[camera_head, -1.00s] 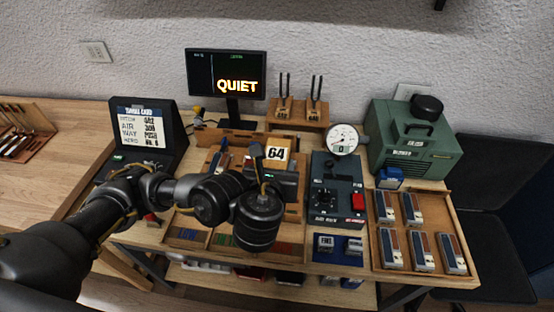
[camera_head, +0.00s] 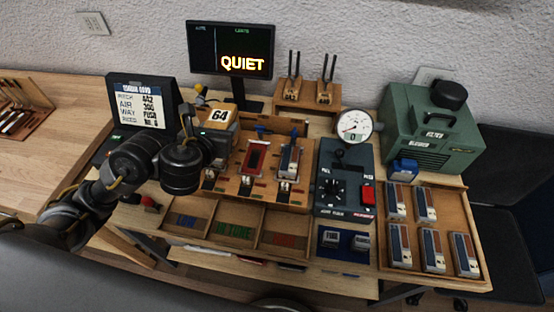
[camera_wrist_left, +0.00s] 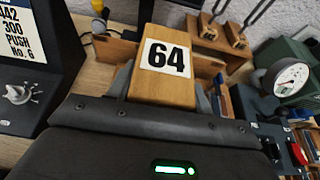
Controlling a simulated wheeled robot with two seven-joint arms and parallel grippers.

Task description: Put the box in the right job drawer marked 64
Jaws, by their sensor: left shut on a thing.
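The box (camera_head: 218,116) is a wooden block with a white label reading 64. It also shows in the left wrist view (camera_wrist_left: 158,90), label facing the camera. My left gripper (camera_head: 221,128) is shut on the box, holding it at the left of the wooden rack, near the dark sign stand. I cannot tell its exact height over the bench. My left arm hides part of the bench there. No drawer marked 64 can be made out; the low wooden parts under the bench front (camera_head: 320,284) show no readable mark. My right gripper is out of view.
The wooden rack (camera_head: 296,197) holds a red-framed slot and a grey-and-blue block. A divided tray (camera_head: 234,242) lies before it. A dial gauge (camera_head: 354,125), a control box (camera_head: 338,205), a green machine (camera_head: 432,135) and a block tray (camera_head: 475,276) stand right. The monitor reads QUIET.

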